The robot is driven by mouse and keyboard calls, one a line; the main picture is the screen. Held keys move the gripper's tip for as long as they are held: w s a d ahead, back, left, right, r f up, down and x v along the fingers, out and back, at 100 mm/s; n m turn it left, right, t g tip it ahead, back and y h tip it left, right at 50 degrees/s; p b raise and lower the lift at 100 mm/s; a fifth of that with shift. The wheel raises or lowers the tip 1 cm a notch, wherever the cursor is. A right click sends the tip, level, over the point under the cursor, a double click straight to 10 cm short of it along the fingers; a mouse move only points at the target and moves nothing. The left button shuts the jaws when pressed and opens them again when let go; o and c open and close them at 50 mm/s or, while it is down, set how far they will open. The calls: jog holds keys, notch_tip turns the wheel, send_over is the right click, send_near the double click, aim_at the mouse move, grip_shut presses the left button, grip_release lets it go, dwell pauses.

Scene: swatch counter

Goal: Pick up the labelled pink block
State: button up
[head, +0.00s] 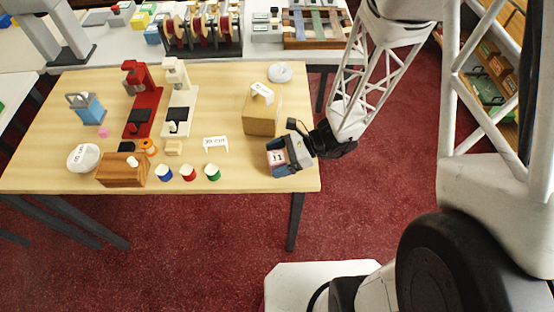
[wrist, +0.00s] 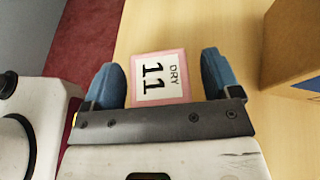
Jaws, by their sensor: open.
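The labelled pink block (wrist: 158,96) shows in the wrist view with a white label reading "DRY 11". It rests on the wooden table near the right edge, and it also shows in the head view (head: 277,157). My gripper (wrist: 169,78) is open, with one blue finger on each side of the block. Gaps show between the fingers and the block, and nothing is held. In the head view my gripper (head: 283,155) is at the front right corner of the table and partly hides the block.
A cardboard box (head: 261,119) with a label on top stands just behind my gripper. The table's right edge (head: 317,160) is close. Red carpet lies beyond.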

aim_at(278, 158)
jog(key=shift+c, duration=0.5)
jog(key=c, duration=0.9)
jog(key=shift+r, duration=0.2)
jog(key=shift+r, duration=0.85)
jog(key=shift+s+d+r, duration=0.1)
jog(key=shift+s+r, duration=0.2)
jog(key=shift+r, duration=0.5)
jog(key=s+d, duration=0.2)
jog(key=s, duration=0.5)
jog(key=s+d+r, duration=0.1)
jog(key=s+d, duration=0.2)
jog(key=s, duration=0.4)
jog(key=shift+d+r, duration=0.2)
jog(key=shift+d, duration=0.15)
jog(key=shift+s, duration=0.15)
